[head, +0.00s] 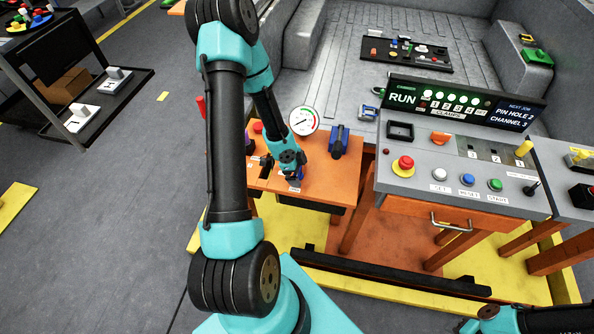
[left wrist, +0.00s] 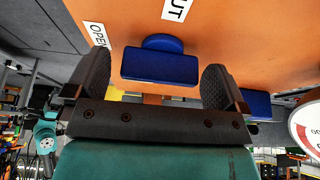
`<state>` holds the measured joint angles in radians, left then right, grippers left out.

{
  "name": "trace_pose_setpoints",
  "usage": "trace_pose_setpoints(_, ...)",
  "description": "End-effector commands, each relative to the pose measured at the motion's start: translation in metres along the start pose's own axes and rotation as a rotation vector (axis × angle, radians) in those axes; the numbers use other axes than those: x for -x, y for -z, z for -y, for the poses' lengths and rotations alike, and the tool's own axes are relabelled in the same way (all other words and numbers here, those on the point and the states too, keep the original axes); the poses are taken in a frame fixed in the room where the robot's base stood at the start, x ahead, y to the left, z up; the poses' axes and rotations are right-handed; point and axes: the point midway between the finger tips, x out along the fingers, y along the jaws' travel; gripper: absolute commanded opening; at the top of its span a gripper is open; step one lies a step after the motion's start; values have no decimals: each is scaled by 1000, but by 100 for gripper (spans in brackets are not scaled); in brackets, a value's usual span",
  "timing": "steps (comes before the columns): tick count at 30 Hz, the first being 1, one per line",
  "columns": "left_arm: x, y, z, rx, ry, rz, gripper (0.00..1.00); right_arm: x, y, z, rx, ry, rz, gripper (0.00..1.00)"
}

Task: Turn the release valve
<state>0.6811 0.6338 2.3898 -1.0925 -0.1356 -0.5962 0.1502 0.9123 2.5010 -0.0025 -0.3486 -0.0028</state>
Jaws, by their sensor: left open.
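A blue valve handle (left wrist: 160,66) on a round blue base stands on the orange panel (left wrist: 265,35). Labels reading OPEN (left wrist: 97,34) and ending in "UT" (left wrist: 177,8) lie beside it. My left gripper (left wrist: 157,72) is open, with one finger on each side of the handle; I cannot tell whether they touch it. In the head view my left gripper (head: 292,174) is over the orange panel and mostly hides this handle. A second blue handle (head: 339,142) stands to the right. It partly shows in the left wrist view (left wrist: 257,105). My right gripper is out of view.
A round gauge (head: 304,121) stands behind my left gripper. A grey control console (head: 450,180) with buttons and a RUN display is to the right. A dark cart (head: 100,100) stands at the left, with clear floor between.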

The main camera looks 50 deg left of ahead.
Motion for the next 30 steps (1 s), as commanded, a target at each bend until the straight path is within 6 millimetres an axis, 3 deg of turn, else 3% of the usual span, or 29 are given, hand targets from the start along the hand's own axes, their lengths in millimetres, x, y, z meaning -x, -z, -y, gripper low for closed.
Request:
trace_pose_setpoints(5,0,0,0,0,0,0,99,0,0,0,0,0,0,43)
trace_pose_setpoints(20,0,0,0,1,0,0,51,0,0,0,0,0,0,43)
trace_pose_setpoints(30,0,0,0,15,6,0,51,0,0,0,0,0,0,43)
